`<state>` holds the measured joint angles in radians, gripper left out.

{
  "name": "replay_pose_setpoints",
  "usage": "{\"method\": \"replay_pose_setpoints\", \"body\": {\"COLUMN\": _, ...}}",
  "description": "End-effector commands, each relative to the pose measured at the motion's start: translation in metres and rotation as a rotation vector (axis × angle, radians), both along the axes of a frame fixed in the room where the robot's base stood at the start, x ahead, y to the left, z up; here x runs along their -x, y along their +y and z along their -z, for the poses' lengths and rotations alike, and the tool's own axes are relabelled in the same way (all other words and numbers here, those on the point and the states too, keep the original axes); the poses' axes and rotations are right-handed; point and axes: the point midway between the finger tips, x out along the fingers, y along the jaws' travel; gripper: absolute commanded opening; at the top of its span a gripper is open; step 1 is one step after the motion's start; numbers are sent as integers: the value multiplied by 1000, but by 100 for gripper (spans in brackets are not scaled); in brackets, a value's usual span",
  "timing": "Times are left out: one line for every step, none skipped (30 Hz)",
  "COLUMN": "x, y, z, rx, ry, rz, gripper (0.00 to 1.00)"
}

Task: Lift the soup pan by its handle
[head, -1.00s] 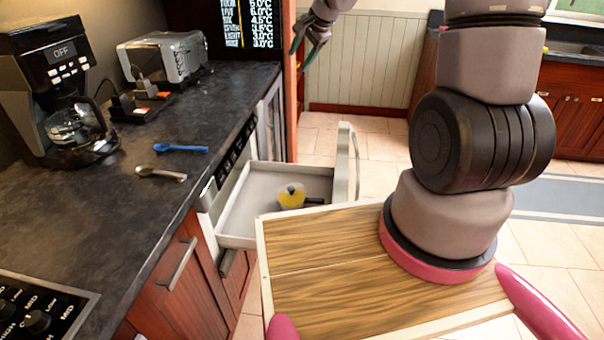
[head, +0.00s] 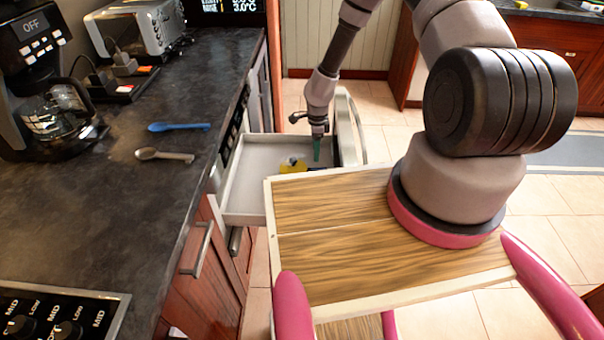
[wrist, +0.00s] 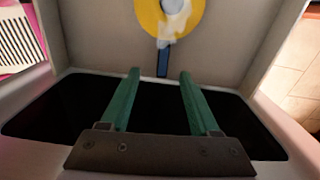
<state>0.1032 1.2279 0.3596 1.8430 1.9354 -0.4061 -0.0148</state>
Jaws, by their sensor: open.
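The yellow soup pan (head: 291,166) lies in the open drawer (head: 240,199), mostly hidden behind my wooden top in the head view. In the wrist view the pan (wrist: 145,18) is at the top edge, partly cut off, with a pale contents or lid in its middle. Its dark blue handle (wrist: 162,62) points down the picture toward my gripper. My gripper (wrist: 160,73) is open, with green fingers on either side of the handle's line. The handle's end lies near the fingertips, and nothing shows between the fingers. In the head view my gripper (head: 317,157) points down over the drawer.
The drawer's raised front (head: 349,126) stands to the right of my gripper, and its light walls surround the pan. The dark counter (head: 125,220) on the left holds a coffee maker (head: 42,95), a toaster (head: 140,35), a blue spoon (head: 180,126) and a grey spoon (head: 163,155).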

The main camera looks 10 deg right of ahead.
Motion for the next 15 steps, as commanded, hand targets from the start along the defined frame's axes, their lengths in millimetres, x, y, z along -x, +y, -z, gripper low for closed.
{"method": "replay_pose_setpoints", "body": {"x": 1, "y": 0, "z": 10, "rx": 1, "ry": 2, "rz": -1, "gripper": 62}}
{"method": "replay_pose_setpoints", "body": {"x": 1, "y": 0, "z": 15, "rx": 0, "ry": 1, "rz": -2, "gripper": 62}}
{"method": "replay_pose_setpoints", "body": {"x": 1, "y": 1, "z": 21, "rx": 0, "ry": 1, "rz": -1, "gripper": 62}}
{"method": "replay_pose_setpoints", "body": {"x": 0, "y": 1, "z": 25, "rx": 0, "ry": 1, "rz": -1, "gripper": 62}}
{"method": "replay_pose_setpoints", "body": {"x": 0, "y": 0, "z": 29, "rx": 0, "ry": 0, "rz": -1, "gripper": 62}}
{"method": "replay_pose_setpoints", "body": {"x": 0, "y": 0, "z": 33, "rx": 0, "ry": 0, "rz": -2, "gripper": 62}}
{"method": "replay_pose_setpoints", "body": {"x": 0, "y": 0, "z": 35, "rx": 0, "ry": -1, "rz": -2, "gripper": 62}}
{"method": "replay_pose_setpoints", "body": {"x": -1, "y": 0, "z": 37, "rx": 0, "ry": -1, "rz": -2, "gripper": 62}}
{"method": "replay_pose_setpoints", "body": {"x": -1, "y": 0, "z": 39, "rx": -1, "ry": -1, "rz": -2, "gripper": 62}}
{"method": "replay_pose_setpoints", "body": {"x": -1, "y": 0, "z": 41, "rx": -1, "ry": -1, "rz": -1, "gripper": 62}}
{"method": "replay_pose_setpoints", "body": {"x": -1, "y": 0, "z": 43, "rx": -1, "ry": -1, "rz": -1, "gripper": 62}}
{"method": "replay_pose_setpoints", "body": {"x": -2, "y": 0, "z": 48, "rx": -1, "ry": 0, "rz": -1, "gripper": 62}}
{"method": "replay_pose_setpoints", "body": {"x": -3, "y": 0, "z": 52, "rx": -1, "ry": 0, "rz": -1, "gripper": 62}}
{"method": "replay_pose_setpoints", "body": {"x": -3, "y": 0, "z": 57, "rx": -1, "ry": 0, "rz": -1, "gripper": 62}}
{"method": "replay_pose_setpoints", "body": {"x": -5, "y": 0, "z": 64, "rx": -1, "ry": 0, "rz": 0, "gripper": 62}}
